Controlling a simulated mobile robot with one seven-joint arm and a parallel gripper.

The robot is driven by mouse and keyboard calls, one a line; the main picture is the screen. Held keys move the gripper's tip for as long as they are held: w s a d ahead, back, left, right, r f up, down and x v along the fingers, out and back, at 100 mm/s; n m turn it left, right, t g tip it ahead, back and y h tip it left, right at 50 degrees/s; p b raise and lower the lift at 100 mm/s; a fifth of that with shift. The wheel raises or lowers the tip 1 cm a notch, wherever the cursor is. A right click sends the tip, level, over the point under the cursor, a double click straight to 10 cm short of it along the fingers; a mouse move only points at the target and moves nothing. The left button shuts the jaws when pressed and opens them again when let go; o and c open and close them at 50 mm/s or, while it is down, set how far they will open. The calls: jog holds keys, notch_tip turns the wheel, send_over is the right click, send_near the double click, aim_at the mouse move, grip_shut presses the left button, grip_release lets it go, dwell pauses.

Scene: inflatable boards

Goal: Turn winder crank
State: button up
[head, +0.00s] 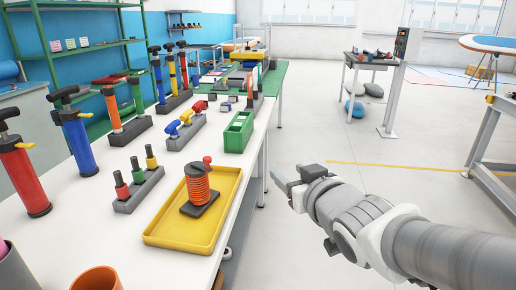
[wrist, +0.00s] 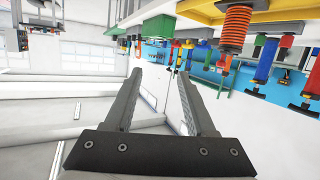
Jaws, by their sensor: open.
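The winder (head: 199,188) is an upright orange coil on a dark base, with a small red knob on top that looks like its crank handle. It stands in a yellow tray (head: 163,240) near the table's right edge. In the wrist view the winder (wrist: 236,28) shows at the upper right, with the scene turned over. My gripper (head: 283,183) is to the right of the tray, beyond the table edge and apart from the winder. Its two fingers (wrist: 159,75) are spread with nothing between them.
The white table (head: 95,215) carries a green bin (head: 239,132), a grey block with coloured valves (head: 186,130), a block of small pegs (head: 138,190) and several hand pumps (head: 77,140). The floor right of the table is open. A small table (head: 371,62) stands farther back.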

jog(key=s+a+f+n+y+b, duration=0.1)
jog(key=a+f+n+y+b, duration=0.25)
jog(key=a+y, duration=0.4)
jog(key=p, duration=1.1)
send_near(205, 158)
jog(key=x, duration=0.2)
jog(key=shift+h, duration=0.45)
jog(key=x, duration=1.1)
jog(key=shift+f+b, duration=0.2)
jog(key=shift+b, duration=0.15)
grip_shut()
